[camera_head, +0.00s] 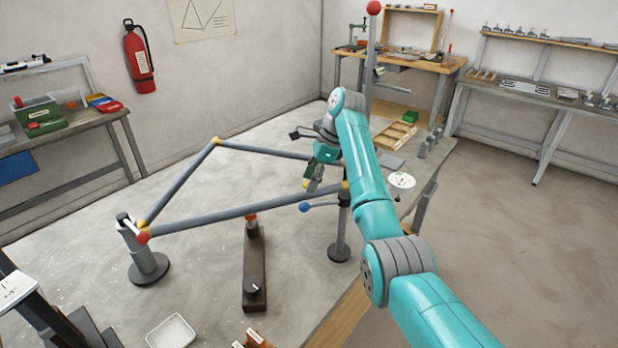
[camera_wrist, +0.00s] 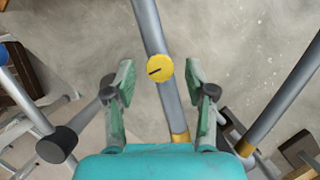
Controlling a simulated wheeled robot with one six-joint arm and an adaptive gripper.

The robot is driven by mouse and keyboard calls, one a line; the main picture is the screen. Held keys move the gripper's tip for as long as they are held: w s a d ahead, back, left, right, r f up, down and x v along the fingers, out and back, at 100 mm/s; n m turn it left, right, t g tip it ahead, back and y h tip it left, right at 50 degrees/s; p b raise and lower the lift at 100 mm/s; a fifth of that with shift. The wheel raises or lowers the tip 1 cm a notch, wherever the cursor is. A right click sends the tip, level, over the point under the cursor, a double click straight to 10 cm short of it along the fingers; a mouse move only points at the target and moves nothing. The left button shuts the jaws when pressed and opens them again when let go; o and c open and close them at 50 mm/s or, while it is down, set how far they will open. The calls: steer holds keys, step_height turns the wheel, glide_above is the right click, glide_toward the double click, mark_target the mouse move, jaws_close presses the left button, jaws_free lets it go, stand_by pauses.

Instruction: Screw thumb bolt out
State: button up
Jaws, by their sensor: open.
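A round yellow knob (camera_wrist: 159,69) with a black line across its face shows in the wrist view, apparently the thumb bolt. It sits over a grey tube (camera_wrist: 168,100) of the triangular frame; its shank is hidden. My gripper (camera_wrist: 160,76) is open, with one green finger to the left of the knob and one to the right. Gaps show on both sides, and the height between fingertips and knob is hard to judge. In the head view my gripper (camera_head: 312,180) points down by the right part of the frame (camera_head: 240,213). The knob cannot be made out clearly there.
The frame rests on stands, one at front left (camera_head: 148,262) and one at right (camera_head: 339,240). A dark clamp bar (camera_head: 254,270) lies in front of it. A blue-ended handle (camera_head: 304,207) juts near the right stand. The tabletop (camera_head: 210,285) is largely clear.

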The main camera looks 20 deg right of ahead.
jaws_close()
steer(key=shift+n, duration=0.4)
steer(key=shift+w+n+g+h, duration=0.15)
steer(key=shift+n+g, duration=0.45)
steer(key=shift+n, duration=0.7)
steer(key=shift+w+n+g+h, duration=0.15)
steer(key=shift+n+g, duration=0.45)
steer(key=shift+n, duration=0.7)
jaws_free()
